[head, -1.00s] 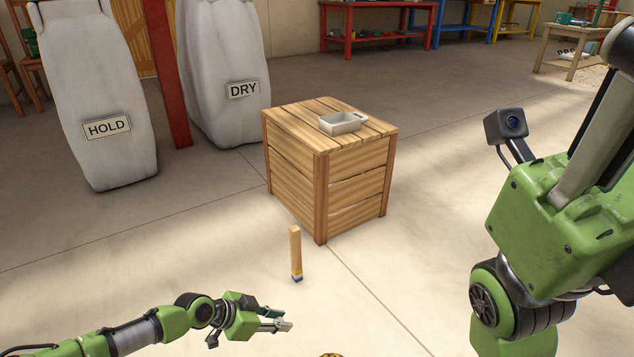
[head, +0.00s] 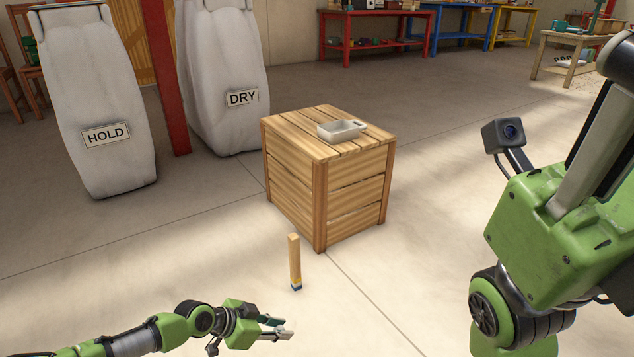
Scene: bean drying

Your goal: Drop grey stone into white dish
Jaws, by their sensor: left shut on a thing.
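The white dish (head: 341,131) is a small shallow rectangular tray, upright on top of the wooden crate (head: 344,191). It looks empty from here. My left gripper (head: 278,328) is low in the head view, in front of the crate and well below the dish. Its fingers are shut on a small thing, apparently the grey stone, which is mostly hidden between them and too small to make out. No other grey stone shows. My right arm fills the right side, but its gripper is out of the picture.
An upright wooden stick (head: 295,262) with a blue and yellow foot stands on the floor between my left gripper and the crate. Big sacks labelled HOLD (head: 88,100) and DRY (head: 222,70) stand behind left, beside a red post (head: 165,75). Floor right of the crate is clear.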

